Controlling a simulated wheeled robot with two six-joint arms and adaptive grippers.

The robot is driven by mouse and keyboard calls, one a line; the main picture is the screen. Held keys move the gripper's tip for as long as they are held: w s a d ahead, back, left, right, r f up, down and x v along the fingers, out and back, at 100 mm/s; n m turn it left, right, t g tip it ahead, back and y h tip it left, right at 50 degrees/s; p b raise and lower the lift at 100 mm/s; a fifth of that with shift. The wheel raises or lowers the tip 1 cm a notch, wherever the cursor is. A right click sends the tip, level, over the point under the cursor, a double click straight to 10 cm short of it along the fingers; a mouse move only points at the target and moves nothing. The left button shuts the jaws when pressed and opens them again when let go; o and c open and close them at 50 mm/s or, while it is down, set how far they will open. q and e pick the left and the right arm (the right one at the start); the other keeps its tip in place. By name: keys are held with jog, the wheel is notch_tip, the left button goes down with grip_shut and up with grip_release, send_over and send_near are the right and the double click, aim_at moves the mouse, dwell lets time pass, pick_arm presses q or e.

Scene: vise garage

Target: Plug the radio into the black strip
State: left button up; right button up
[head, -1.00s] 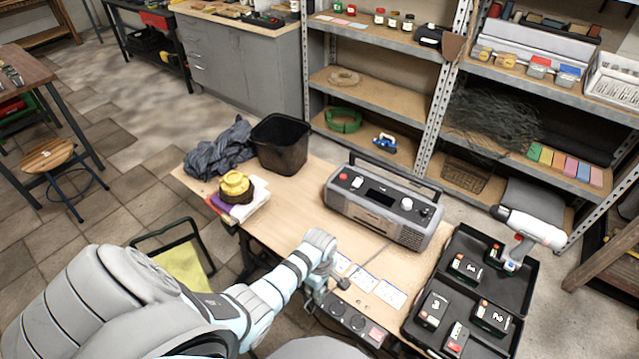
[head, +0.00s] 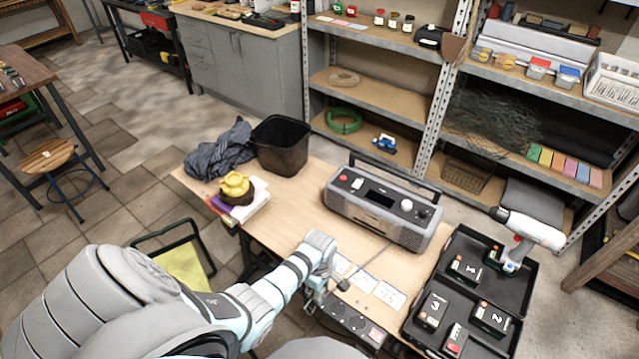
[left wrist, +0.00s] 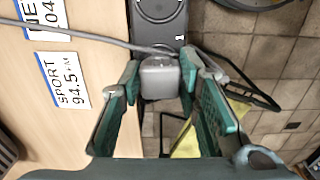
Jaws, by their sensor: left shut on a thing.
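The grey radio (head: 382,208) stands upright on the wooden table in the head view. The black strip (head: 352,322) lies along the table's front edge; part of it shows at the top of the left wrist view (left wrist: 160,32). My left gripper (head: 338,285) is at the strip's left end, also in the left wrist view (left wrist: 160,76). It is shut on the grey plug (left wrist: 160,80), with a finger on each side. A grey cable (left wrist: 90,38) runs from the plug to the left. The plug overlaps the strip; I cannot tell whether it touches a socket. My right gripper is out of view.
Label cards (head: 390,294) lie on the table beside the strip. An open black case (head: 440,343) with battery packs and a drill (head: 530,230) is at the right. A black bin (head: 282,148), grey cloth (head: 218,152) and books (head: 245,206) occupy the left end.

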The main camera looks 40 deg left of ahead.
pick_arm(q)
jog(key=shift+f+b, duration=0.45)
jog(key=shift+f, duration=0.2)
jog(key=o, duration=1.2)
jog(key=shift+c, duration=0.2)
jog(key=shift+r, duration=0.1)
notch_tip(320, 180, up, 12)
jog(key=shift+s, duration=0.1)
